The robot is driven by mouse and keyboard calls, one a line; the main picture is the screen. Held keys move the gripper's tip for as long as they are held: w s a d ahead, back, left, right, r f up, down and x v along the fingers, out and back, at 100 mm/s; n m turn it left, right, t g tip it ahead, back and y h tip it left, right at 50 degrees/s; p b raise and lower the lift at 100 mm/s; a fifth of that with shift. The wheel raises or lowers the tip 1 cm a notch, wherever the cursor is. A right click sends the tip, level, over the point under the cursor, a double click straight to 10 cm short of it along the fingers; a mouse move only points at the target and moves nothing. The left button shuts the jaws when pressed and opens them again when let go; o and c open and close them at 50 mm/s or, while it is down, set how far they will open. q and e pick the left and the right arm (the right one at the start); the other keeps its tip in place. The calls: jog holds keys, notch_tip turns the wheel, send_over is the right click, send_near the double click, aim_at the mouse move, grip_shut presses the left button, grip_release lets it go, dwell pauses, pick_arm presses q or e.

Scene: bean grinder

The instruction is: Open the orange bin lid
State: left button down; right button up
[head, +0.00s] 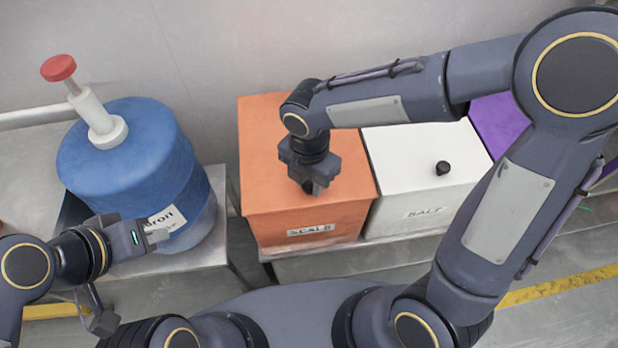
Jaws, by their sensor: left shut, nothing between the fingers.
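The orange bin (275,230) stands in the middle with a labelled front. Its orange lid (262,130) lies flat and closed on top. My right gripper (312,187) is over the middle of the lid and points down at it. It covers the place where a knob would be, and I cannot tell whether its fingers hold anything. My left gripper (158,236) is shut and empty in front of the blue container, well left of the orange bin.
A white bin (415,185) with a black knob (442,168) stands directly right of the orange bin. A purple bin (497,120) is further right, partly behind my arm. A blue container (130,165) with a red-topped pump (58,68) stands on the left.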

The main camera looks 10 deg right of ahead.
grip_shut()
jog(key=w+r+g+p, duration=0.1)
jog(key=w+r+p, duration=0.3)
jog(key=r+p, duration=0.5)
jog(key=w+r+g+p, duration=0.1)
jog(key=w+r+p, duration=0.4)
jog(key=r+p, duration=0.4)
jog(key=shift+g+p, duration=0.3)
jog(key=shift+p, duration=0.15)
